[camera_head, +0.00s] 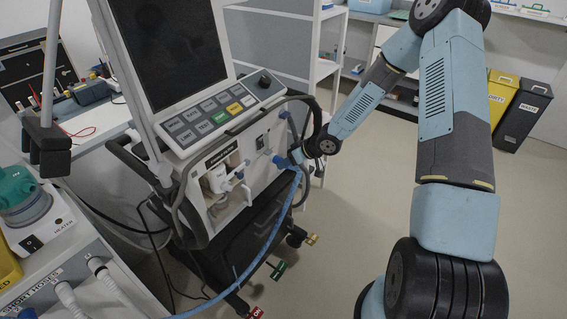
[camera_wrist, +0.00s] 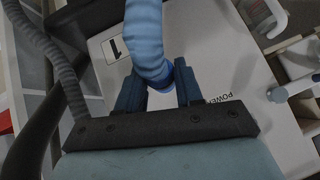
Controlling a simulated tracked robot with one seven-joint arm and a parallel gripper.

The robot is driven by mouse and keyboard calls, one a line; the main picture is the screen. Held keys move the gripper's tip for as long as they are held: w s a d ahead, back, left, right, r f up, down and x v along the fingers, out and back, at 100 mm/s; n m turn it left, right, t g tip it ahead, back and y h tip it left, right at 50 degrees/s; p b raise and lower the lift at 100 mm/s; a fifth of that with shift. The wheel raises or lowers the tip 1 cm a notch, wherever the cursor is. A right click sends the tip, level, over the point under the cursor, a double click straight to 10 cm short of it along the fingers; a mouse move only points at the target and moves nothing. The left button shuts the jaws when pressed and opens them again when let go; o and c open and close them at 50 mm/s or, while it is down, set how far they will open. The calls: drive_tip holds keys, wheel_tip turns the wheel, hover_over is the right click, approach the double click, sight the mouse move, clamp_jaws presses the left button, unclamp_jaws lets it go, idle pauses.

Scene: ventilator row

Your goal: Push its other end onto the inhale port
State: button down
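A blue corrugated hose (camera_head: 263,254) runs up from the lower left to my gripper (camera_head: 294,157) at the ventilator's (camera_head: 222,117) right front side. In the wrist view my gripper (camera_wrist: 161,92) has its two dark fingers on either side of the end of the blue hose (camera_wrist: 146,30), closed on its blue cuff (camera_wrist: 162,78). The cuff is close against the pale panel (camera_wrist: 215,50) with an arrow label (camera_wrist: 115,48). The inhale port itself is hidden behind the hose and fingers, so I cannot tell whether the cuff is seated on it.
A dark grey hose (camera_wrist: 50,55) curves past on the left in the wrist view. A heater unit (camera_head: 38,220) and short hoses (camera_head: 85,285) stand at the left. White shelving (camera_head: 325,60) is behind the ventilator.

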drive_tip(key=c, duration=0.7)
unclamp_jaws()
drive_tip(key=shift+o, duration=0.2)
drive_tip(key=s+d+r+m+t+h, duration=0.25)
drive_tip(key=d+r+h, duration=0.45)
drive_tip(key=d+r, duration=1.25)
drive_tip(key=s+d+r+m+t+h, duration=0.1)
drive_tip(key=s+d+r+h, duration=0.1)
drive_tip(key=s+r, duration=0.35)
drive_tip(key=s+d+r+m+h, duration=0.1)
drive_tip(key=s+r+m+h, duration=0.1)
drive_tip(key=r, duration=0.6)
drive_tip(key=s+a+r+m+y, duration=0.1)
drive_tip(key=s+r, duration=0.4)
drive_tip(key=s, duration=0.7)
drive_tip(key=s+a+r+m+g+y, duration=0.1)
drive_tip(key=s+r, duration=0.4)
drive_tip(key=s, duration=0.7)
drive_tip(key=shift+s+a+m+y, duration=0.15)
drive_tip(key=shift+a+m+y, duration=0.25)
drive_tip(key=shift+m, duration=0.45)
